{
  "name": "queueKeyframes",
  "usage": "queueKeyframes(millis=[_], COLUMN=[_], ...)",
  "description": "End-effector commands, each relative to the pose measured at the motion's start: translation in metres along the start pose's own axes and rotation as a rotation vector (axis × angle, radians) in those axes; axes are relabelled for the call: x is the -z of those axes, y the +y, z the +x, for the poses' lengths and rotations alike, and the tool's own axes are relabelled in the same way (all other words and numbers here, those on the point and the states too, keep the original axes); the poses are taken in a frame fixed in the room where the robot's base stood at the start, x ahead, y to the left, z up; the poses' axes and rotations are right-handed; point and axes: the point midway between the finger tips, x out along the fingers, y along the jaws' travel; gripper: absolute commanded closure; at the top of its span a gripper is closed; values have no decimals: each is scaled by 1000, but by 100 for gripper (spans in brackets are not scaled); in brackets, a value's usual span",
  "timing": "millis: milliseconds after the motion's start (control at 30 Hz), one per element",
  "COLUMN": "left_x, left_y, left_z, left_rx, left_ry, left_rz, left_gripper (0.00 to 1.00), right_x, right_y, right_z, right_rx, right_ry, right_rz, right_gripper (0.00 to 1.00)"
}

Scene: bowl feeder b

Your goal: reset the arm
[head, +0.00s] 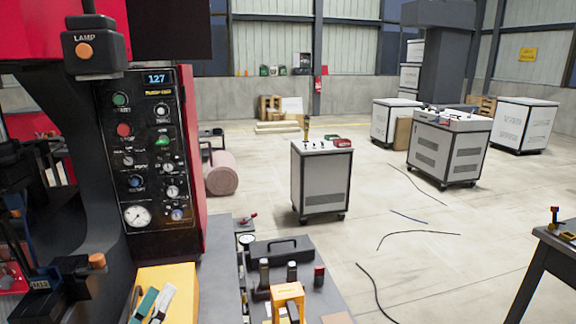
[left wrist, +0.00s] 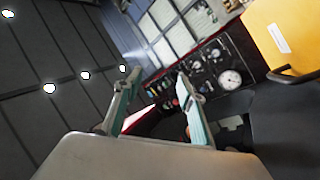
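My left gripper (head: 154,300) is low in the head view, in front of a yellow block-like surface. Its two teal-and-grey fingers also show in the left wrist view (left wrist: 158,95), spread apart with nothing between them. The gripper is open and empty. Most of my left arm is out of the head view. My right gripper is in neither view.
A black control panel (head: 155,160) with knobs and a gauge stands beside the left gripper. The yellow surface (head: 182,280) is close to the fingers. A bench holds a dark case (head: 283,249) and an orange part (head: 288,297).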

Motion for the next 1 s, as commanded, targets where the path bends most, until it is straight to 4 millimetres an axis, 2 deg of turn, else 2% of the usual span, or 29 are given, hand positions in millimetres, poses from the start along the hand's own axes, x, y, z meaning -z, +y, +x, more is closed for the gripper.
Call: queueKeyframes(millis=[33,200,267,300,400,500,600,700,800,1000], left_x=[-34,-132,-164,-183,-225,-255,-274,-283,-286,-286], left_y=[-6,-27,-37,-44,-60,-74,-84,-90,-93,-93], left_z=[-17,-77,-102,-121,-170,-214,-249,-271,-279,-279], left_rx=[18,63,85,100,139,174,201,216,222,222], left_ry=[-78,-348,-445,-512,-670,-806,-908,-969,-992,-992], left_rz=[64,274,340,382,477,555,613,651,665,665], left_gripper=[60,60,60,60,60,60,60,60,60,60], right_x=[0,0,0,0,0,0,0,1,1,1], right_y=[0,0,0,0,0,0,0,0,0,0], right_z=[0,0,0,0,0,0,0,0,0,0], right_rx=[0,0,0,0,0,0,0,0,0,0], right_ry=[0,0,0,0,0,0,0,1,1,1], right_rz=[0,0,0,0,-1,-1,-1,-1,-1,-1], right_gripper=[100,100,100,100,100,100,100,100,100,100])
